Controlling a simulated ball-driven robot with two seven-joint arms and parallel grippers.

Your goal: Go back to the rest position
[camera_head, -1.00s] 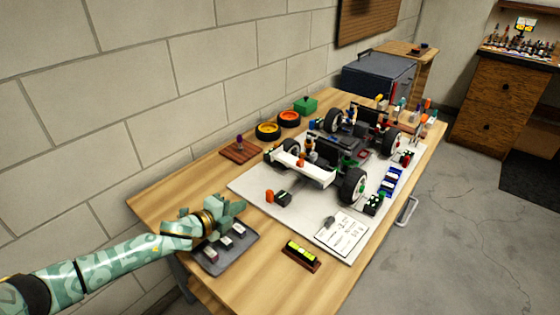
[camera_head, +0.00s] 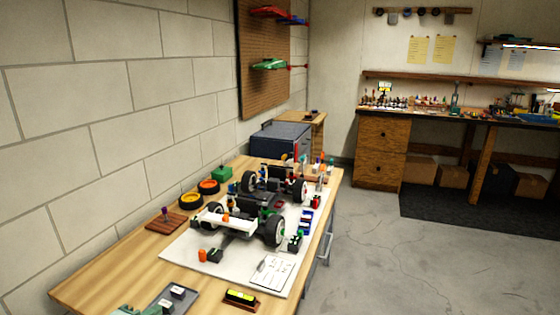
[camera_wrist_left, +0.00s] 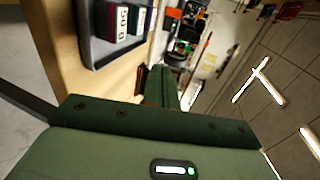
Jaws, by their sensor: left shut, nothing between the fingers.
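My left gripper (camera_head: 138,310) shows only as a pale green piece at the bottom edge of the head view, beside the grey tray (camera_head: 185,300) at the table's near end. In the left wrist view the green gripper (camera_wrist_left: 165,88) is shut and empty. The tray (camera_wrist_left: 88,45) with small labelled blocks lies at upper left there, apart from the fingers. My right gripper is in neither view.
The wooden table (camera_head: 110,277) carries a racecar (camera_head: 255,210) on a white mat (camera_head: 190,255), with orange wheels (camera_head: 190,201) and a yellow-green level (camera_head: 240,297) nearby. A block wall stands left. Grey floor (camera_head: 400,260) is free at right.

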